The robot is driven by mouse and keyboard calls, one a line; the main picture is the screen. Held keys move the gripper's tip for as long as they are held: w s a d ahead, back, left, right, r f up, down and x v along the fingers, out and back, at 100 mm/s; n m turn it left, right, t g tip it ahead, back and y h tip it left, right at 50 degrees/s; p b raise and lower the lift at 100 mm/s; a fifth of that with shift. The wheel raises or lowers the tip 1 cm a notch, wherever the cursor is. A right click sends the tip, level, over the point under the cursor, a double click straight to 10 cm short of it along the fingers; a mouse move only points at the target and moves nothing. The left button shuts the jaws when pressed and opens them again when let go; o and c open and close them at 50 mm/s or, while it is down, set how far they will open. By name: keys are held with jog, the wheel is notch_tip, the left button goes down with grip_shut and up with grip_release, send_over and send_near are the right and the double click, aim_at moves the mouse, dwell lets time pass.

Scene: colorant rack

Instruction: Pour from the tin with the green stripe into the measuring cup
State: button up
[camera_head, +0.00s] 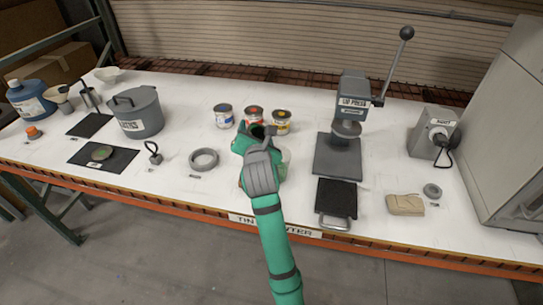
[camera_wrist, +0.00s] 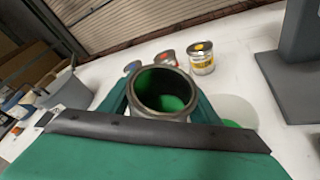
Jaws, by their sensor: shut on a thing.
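My gripper (camera_head: 258,141) is shut on an open tin (camera_wrist: 163,92), with a finger on each side of it. The tin has a metal rim, a dark inside and green liquid at the bottom; its stripe is hidden from view. The measuring cup (camera_wrist: 237,108) is a pale, see-through vessel just right of the tin in the wrist view, with green showing in its lower part. In the head view the cup (camera_head: 285,160) shows partly behind my gripper's right side. I cannot tell whether the tin touches the cup, or any stream between them.
Tins with blue (camera_head: 223,116), red (camera_head: 254,114) and yellow (camera_head: 281,122) markings stand behind my gripper. A lid press (camera_head: 352,95) stands to the right.

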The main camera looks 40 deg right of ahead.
jog(key=shift+s+d+r+m, duration=0.25)
jog(key=shift+s+d+m, duration=0.05)
jog(key=shift+r+t, duration=0.15)
jog(key=shift+t, duration=0.15)
jog(key=shift+s+d+r+m+t+b, duration=0.15)
jog(key=shift+r+m+t+b, duration=0.15)
jog(key=shift+m+b, duration=0.4)
dwell(1.0)
jog(key=shift+f+m+t+b, duration=0.4)
jog(key=shift+m+b, duration=0.1)
jog(key=shift+m, duration=0.2)
dwell(1.8)
jog(key=shift+s+r+m+t+b, duration=0.1)
jog(key=shift+r+m+t+b, duration=0.4)
jog(key=shift+m, duration=0.4)
dwell(2.3)
